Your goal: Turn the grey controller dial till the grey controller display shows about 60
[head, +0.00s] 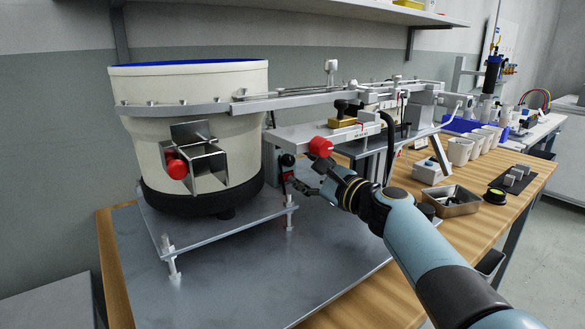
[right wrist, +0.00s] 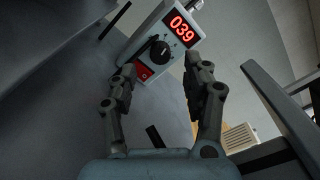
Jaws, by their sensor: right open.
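The grey controller (right wrist: 152,32) shows at the top of the right wrist view, tilted in the picture. Its red display (right wrist: 181,27) reads 039. The black dial (right wrist: 160,49) with a pale pointer mark sits below the display, and a red switch (right wrist: 144,72) sits below the dial. My right gripper (right wrist: 162,68) is open and empty, with its fingers pointing at the controller and apart from the dial. In the head view the right gripper (head: 300,182) is beside the bowl feeder, and the controller is mostly hidden there. My left gripper is not in view.
A large cream bowl feeder (head: 190,90) stands on a grey plate (head: 225,235) at the left. A feeder rail (head: 300,98) runs above my right gripper. A red knob (head: 320,147) is close to it. A metal tray (head: 452,207) and white cups (head: 460,150) stand at the right.

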